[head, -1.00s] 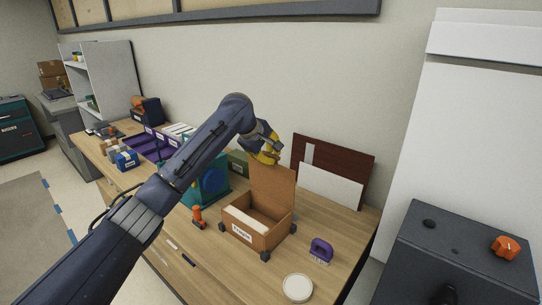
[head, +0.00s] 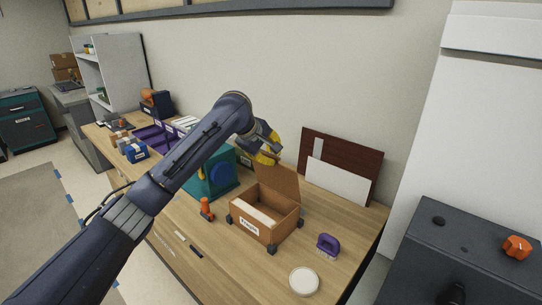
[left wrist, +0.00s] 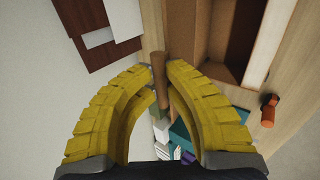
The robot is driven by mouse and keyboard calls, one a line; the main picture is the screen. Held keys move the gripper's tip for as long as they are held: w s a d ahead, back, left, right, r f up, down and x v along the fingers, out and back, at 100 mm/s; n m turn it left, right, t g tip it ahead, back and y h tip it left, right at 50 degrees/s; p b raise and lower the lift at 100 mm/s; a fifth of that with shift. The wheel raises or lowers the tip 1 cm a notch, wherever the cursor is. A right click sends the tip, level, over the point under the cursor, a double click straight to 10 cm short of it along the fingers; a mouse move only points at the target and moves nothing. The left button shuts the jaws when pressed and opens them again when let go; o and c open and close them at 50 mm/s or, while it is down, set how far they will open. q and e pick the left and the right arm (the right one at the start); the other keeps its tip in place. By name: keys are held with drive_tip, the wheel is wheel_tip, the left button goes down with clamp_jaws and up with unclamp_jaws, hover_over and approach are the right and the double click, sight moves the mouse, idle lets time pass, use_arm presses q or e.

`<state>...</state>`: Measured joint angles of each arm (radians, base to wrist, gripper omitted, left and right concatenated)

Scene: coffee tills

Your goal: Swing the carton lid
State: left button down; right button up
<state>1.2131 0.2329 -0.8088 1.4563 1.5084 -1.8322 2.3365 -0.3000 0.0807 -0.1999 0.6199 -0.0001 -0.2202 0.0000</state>
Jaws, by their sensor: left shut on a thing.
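The brown carton (head: 280,232) stands on the wooden bench with a white label on its front. Its lid (head: 282,181) is raised at the back edge, so the inside is open to view. In the left wrist view, the yellow fingers (left wrist: 163,88) close on the lid (left wrist: 158,72), seen edge-on as a narrow brown strip. The open carton (left wrist: 223,70) lies just beyond. My right gripper is not in view.
An orange-topped tool (head: 206,209) and a teal box (head: 212,180) stand left of the carton. A purple brush (head: 327,245) and a round white dish (head: 304,281) are to the right and front. Brown and white boards (head: 340,180) lean on the wall behind.

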use_arm(q)
drive_tip(key=shift+s+a+f, duration=0.4)
drive_tip(key=shift+s+a, duration=0.25)
drive_tip(key=shift+s, duration=0.1)
drive_tip(key=shift+s+a+f, duration=0.4)
drive_tip(key=shift+s+a, duration=0.25)
drive_tip(key=shift+s, duration=0.1)
drive_tip(key=shift+s+a+f, duration=1.15)
drive_tip(key=shift+s, duration=0.2)
drive_tip(key=shift+f, duration=0.1)
